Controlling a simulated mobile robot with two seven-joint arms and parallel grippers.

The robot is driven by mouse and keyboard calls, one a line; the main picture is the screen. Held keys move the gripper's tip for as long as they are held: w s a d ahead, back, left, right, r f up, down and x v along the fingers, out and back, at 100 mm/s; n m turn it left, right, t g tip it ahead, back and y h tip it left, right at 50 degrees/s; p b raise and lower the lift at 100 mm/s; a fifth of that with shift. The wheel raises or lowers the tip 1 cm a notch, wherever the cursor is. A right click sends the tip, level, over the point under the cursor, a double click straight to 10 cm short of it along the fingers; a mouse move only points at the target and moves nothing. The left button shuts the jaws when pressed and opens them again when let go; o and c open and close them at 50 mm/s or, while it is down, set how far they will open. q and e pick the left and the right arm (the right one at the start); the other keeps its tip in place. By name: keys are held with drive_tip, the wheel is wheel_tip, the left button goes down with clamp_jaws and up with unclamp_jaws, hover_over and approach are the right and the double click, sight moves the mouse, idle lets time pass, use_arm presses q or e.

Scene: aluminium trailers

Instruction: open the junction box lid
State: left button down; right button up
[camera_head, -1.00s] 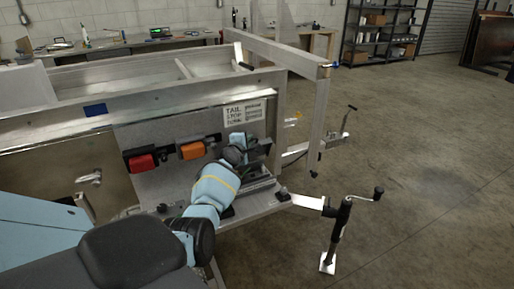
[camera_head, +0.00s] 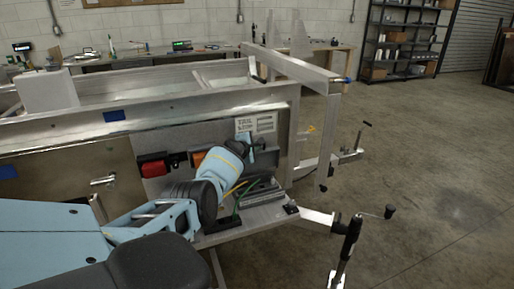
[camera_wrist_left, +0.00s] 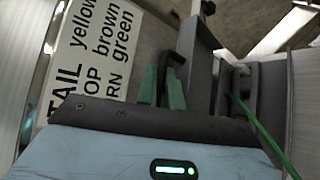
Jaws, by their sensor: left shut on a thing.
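The junction box (camera_head: 262,188) sits on the ledge at the right end of the trailer, below a wiring label (camera_head: 256,124); my arm partly covers it. My left gripper (camera_head: 252,150) is just above the box, in front of the label. In the left wrist view the gripper's green fingers (camera_wrist_left: 163,88) are shut around a black hooked handle (camera_wrist_left: 173,62). A grey panel, seemingly the lid (camera_wrist_left: 200,72), stands beside the fingers, with the dark box interior (camera_wrist_left: 238,90) to its right. How far the lid is tilted is hard to tell. My right gripper is out of view.
A green wire (camera_wrist_left: 262,132) runs across the box in the wrist view. Red (camera_head: 153,168) and orange (camera_head: 197,159) lamps are left of the box. A black-handled jack (camera_head: 350,240) stands at front right. The floor to the right is clear.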

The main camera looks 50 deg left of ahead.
use_arm(q)
drive_tip(key=shift+r, duration=0.1)
idle(0.4)
drive_tip(key=c, duration=1.8)
unclamp_jaws()
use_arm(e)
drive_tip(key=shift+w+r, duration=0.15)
